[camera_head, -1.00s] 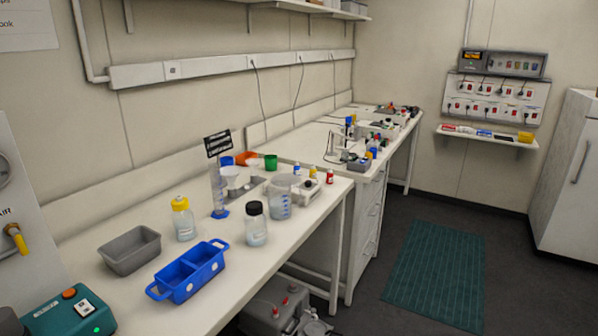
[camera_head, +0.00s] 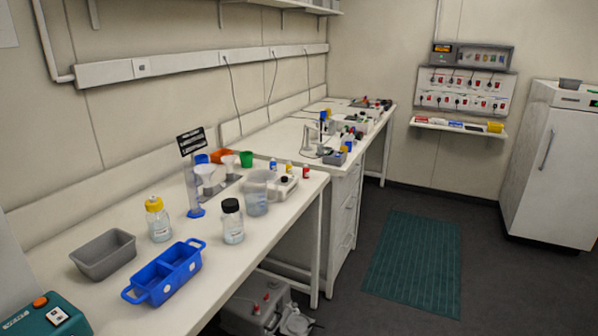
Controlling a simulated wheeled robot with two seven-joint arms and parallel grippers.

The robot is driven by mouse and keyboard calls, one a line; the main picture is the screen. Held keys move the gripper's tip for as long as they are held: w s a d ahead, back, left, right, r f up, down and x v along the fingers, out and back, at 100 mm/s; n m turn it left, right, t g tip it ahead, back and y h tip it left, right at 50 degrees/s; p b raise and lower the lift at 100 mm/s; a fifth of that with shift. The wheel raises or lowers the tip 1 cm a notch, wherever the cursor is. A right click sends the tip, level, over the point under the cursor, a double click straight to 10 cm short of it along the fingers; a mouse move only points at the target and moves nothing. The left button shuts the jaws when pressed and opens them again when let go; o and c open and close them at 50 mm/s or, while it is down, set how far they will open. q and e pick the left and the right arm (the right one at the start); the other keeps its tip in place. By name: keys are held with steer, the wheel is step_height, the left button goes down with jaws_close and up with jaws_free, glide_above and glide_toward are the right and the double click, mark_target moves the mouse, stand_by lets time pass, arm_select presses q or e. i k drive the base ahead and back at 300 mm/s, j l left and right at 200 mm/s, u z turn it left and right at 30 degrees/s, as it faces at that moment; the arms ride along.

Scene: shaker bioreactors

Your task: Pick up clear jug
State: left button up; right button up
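The clear jug (camera_head: 257,194) stands upright on the white bench (camera_head: 186,289) in the head view, near the bench's right front edge. It is see-through, with marks on its side. A black-capped bottle (camera_head: 231,222) stands just left of and in front of it. A pale device (camera_head: 284,184) is close behind it on the right. Neither of my grippers is in the picture.
A yellow-capped bottle (camera_head: 158,220), a blue divided caddy (camera_head: 166,275) and a grey tub (camera_head: 104,255) stand left of the jug. The floor around the green mat (camera_head: 413,264) is clear.

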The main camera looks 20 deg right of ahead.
mark_target(254, 189)
steer(key=l+u, duration=0.1)
steer(key=u, duration=0.35)
steer(key=i+l+u, duration=0.1)
steer(key=u, duration=0.4)
steer(key=l+u, duration=0.15)
steer(key=u, duration=0.3)
steer(key=l+u, duration=0.3)
steer(key=l, duration=0.25)
steer(key=l+u, duration=0.25)
steer(key=l, duration=0.3)
steer(key=k+l+u, duration=0.1)
steer(key=l+u, duration=0.2)
steer(key=l, duration=0.25)
steer(key=k+l+u, duration=0.25)
steer(key=l, duration=0.3)
steer(key=k+l, duration=0.1)
steer(key=l, duration=0.65)
steer(key=k+l, duration=0.15)
steer(key=l, duration=0.2)
steer(key=k+l, duration=0.1)
steer(key=l, duration=0.3)
steer(key=u, duration=0.05)
